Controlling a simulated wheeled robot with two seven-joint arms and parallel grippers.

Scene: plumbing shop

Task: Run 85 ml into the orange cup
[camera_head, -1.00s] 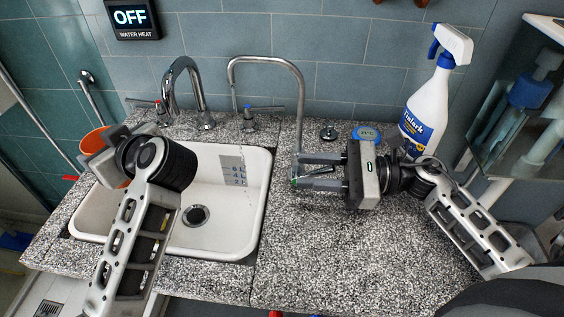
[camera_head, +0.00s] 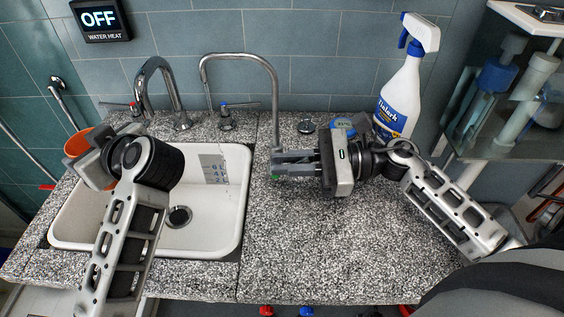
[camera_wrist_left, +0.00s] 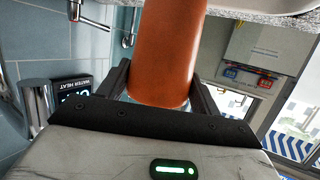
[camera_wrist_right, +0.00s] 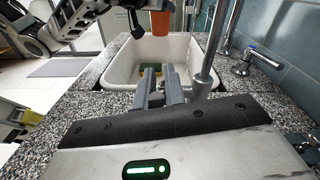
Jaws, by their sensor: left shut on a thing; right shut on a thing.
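My left gripper (camera_wrist_left: 160,85) is shut around the orange cup (camera_wrist_left: 165,50), which shows between its two fingers. In the head view the orange cup (camera_head: 80,143) is partly hidden behind the gripper, at the sink's back left corner. I cannot see inside it. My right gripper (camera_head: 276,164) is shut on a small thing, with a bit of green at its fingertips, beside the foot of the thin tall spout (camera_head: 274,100). What it holds is mostly hidden. A thicker curved spout (camera_head: 170,85) stands behind the sink (camera_head: 240,215). No running water shows.
A tap with a blue lever (camera_head: 228,118) stands between the spouts. A red lever (camera_head: 133,106) is further left. A spray bottle (camera_head: 398,100) stands at the back right, near a glass case (camera_head: 495,100). A sign (camera_head: 101,20) reads OFF. The front right counter (camera_head: 330,250) is clear.

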